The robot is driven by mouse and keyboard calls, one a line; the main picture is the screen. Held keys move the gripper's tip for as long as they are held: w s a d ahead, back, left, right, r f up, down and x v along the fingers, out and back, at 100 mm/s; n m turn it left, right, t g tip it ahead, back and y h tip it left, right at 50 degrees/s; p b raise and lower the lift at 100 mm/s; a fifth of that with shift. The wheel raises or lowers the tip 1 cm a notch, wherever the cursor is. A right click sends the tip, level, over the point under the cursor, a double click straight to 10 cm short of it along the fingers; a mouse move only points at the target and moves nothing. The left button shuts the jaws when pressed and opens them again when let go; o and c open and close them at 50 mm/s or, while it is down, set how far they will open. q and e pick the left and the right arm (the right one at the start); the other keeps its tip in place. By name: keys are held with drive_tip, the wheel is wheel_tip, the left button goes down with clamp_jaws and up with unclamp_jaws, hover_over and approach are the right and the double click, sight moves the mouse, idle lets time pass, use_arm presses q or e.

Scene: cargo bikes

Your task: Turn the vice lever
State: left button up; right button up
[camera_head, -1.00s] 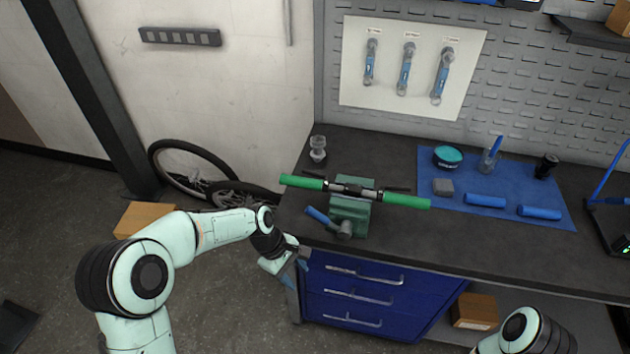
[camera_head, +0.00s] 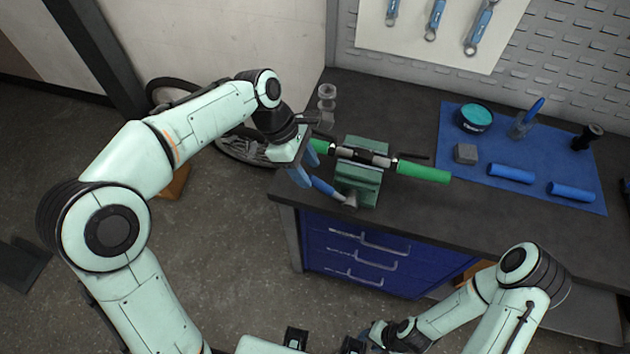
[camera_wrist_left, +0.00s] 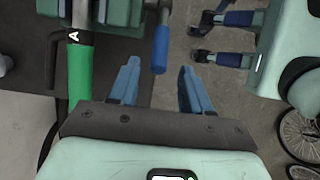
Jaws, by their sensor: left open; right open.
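The green vice (camera_head: 358,187) stands at the front left of the workbench and holds a bar with green grips (camera_head: 424,172). Its lever has a blue handle (camera_head: 325,188) pointing left toward my left gripper. My left gripper (camera_head: 307,169) is open beside the handle's end and partly hides the left green grip. In the left wrist view, the handle (camera_wrist_left: 161,50) points in between the two blue fingers (camera_wrist_left: 158,75), with gaps on both sides. The vice (camera_wrist_left: 115,14) is cut off at that view's top. My right gripper (camera_head: 382,336) is low near the picture's bottom, away from the vice, its fingers barely visible.
A clear jar (camera_head: 327,97) stands behind the left gripper. A blue mat (camera_head: 540,145) with a teal tin (camera_head: 474,118), a grey block (camera_head: 466,153) and blue rolls lies to the right. Blue drawers (camera_head: 355,252) are below.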

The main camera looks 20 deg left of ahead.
sight(311, 176)
use_arm(q)
drive_tip(key=x, duration=0.5)
drive_tip(key=shift+w+f, duration=0.1)
drive_tip(key=shift+f, duration=0.05)
clamp_jaws()
